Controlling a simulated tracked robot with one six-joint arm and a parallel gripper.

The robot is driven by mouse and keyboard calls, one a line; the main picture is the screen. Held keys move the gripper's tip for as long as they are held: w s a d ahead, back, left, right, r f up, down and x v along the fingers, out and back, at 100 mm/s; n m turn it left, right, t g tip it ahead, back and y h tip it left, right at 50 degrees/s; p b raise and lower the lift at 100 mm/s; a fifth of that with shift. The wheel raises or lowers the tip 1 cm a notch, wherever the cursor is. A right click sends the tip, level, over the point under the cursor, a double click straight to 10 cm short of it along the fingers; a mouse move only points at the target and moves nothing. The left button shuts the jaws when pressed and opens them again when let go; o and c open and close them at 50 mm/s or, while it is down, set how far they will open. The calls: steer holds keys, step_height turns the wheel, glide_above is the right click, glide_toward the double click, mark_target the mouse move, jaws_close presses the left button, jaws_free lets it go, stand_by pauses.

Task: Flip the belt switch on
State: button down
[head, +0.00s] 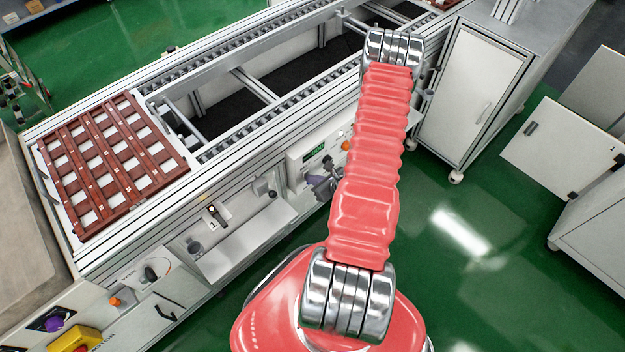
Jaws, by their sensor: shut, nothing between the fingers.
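The control panel (304,163) is a pale box with a green lit display on the side of the conveyor frame. My gripper (323,186) is small and dark grey, just below and in front of this panel. It is partly hidden behind my red arm, and its fingers look shut and empty. I cannot tell whether it touches the panel. A small plate with a black switch (213,213) sits on the frame farther left. Another plate has a dark knob (150,273) at lower left. Which one is the belt switch is not clear; part of the panel is hidden by my arm.
A red-brown slotted tray (128,196) lies on the left end of the conveyor (243,87). An orange button (346,145) is beside the display. A yellow box (75,340) is at lower left. White cabinets (472,88) stand at right; the green floor between is clear.

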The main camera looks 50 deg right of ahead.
steer(key=shift+w+d+r, duration=0.15)
steer(key=shift+w+r, duration=0.1)
steer(key=shift+r, duration=0.3)
steer(key=shift+w+d+r, duration=0.1)
steer(key=shift+w+r, duration=0.1)
steer(key=shift+r, duration=0.3)
steer(key=s+f+v, duration=0.1)
steer(key=v, duration=1.2)
steer(key=shift+s+a+f, duration=0.2)
steer(key=shift+s+a, duration=0.15)
